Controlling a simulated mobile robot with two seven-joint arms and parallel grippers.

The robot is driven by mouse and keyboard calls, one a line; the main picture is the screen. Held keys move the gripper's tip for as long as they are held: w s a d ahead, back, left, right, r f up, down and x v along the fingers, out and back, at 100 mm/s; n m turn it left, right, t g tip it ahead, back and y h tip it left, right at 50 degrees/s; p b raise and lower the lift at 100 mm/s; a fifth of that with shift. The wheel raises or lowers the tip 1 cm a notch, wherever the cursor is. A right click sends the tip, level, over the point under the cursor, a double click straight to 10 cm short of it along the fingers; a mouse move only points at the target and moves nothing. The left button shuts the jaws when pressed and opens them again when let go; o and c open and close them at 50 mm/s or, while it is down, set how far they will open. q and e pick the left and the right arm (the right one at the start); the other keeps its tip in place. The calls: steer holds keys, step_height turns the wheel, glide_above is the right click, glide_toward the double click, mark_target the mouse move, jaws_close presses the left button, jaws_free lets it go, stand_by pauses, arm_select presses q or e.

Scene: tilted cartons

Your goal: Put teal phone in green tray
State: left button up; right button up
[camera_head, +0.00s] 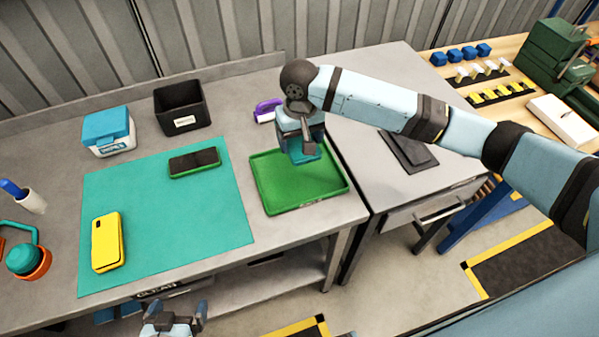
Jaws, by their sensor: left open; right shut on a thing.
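The green tray (272,203) lies on the grey bench, to the right of the teal mat. My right gripper (304,146) is over the back right part of the tray and shut on the teal phone (306,156). Only part of the phone shows below the fingers; the gripper hides the rest. I cannot tell whether the phone touches the tray floor. My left gripper (176,311) is open and empty at the bottom edge of the view, in front of the bench.
A yellow phone (106,241) and a dark-screened green phone (194,162) lie on the teal mat (165,215). A black bin (182,108), a blue-lidded box (108,130) and a purple item (266,109) stand behind. A dark flat item (408,150) lies on the right-hand cabinet.

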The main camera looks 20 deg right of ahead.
glide_above(300, 180)
step_height(300, 180, down, 9)
steer(key=shift+f, duration=0.1)
steer(key=shift+f+p, duration=0.35)
steer(key=shift+f, duration=2.05)
steer(key=o, duration=1.1)
steer(key=shift+f, duration=0.1)
step_height(300, 180, up, 12)
steer(key=shift+r+b, duration=0.15)
steer(key=shift+b, duration=0.4)
